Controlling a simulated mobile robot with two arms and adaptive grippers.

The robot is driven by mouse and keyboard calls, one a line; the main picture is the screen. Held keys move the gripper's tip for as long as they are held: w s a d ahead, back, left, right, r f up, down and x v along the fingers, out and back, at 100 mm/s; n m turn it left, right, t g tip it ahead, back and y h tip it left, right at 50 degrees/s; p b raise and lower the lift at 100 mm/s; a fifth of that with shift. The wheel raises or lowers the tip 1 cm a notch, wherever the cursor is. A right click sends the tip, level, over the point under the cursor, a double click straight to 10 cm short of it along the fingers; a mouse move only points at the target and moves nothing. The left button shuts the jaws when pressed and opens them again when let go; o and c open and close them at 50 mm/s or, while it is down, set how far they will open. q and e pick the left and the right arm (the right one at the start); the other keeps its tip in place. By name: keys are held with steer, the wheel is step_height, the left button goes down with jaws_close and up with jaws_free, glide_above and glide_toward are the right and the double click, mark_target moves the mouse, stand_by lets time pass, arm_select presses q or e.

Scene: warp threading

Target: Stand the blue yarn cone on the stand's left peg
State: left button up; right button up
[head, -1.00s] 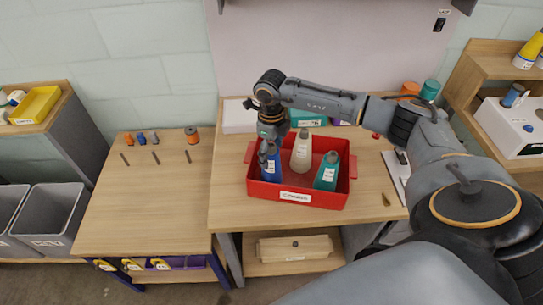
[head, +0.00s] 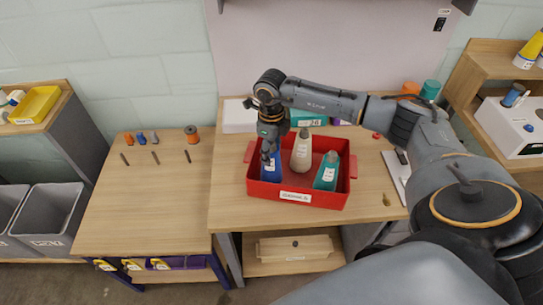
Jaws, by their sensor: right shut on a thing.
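The blue yarn cone (head: 271,172) stands in the left part of the red bin (head: 296,199). My right gripper (head: 269,155) reaches down from above and is shut on the top of the blue cone, hiding its upper part. A cream cone (head: 301,153) and a teal cone (head: 326,173) stand in the same bin to its right. On the left table are short dark pegs; the left one (head: 124,159) is bare, as are the middle one (head: 156,158) and the right one (head: 187,156). My left gripper is not in view.
Small orange and blue spools (head: 141,138) and an orange-grey spool (head: 192,135) sit behind the pegs. A white box (head: 239,116) and teal box (head: 307,118) stand behind the bin. The front of the left table is clear.

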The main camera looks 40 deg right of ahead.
step_height(320, 180, up, 10)
steer(key=p, duration=0.5)
steer(key=shift+r+p, duration=0.2)
steer(key=shift+p, duration=0.15)
steer(key=shift+f, duration=0.1)
stand_by(0.4)
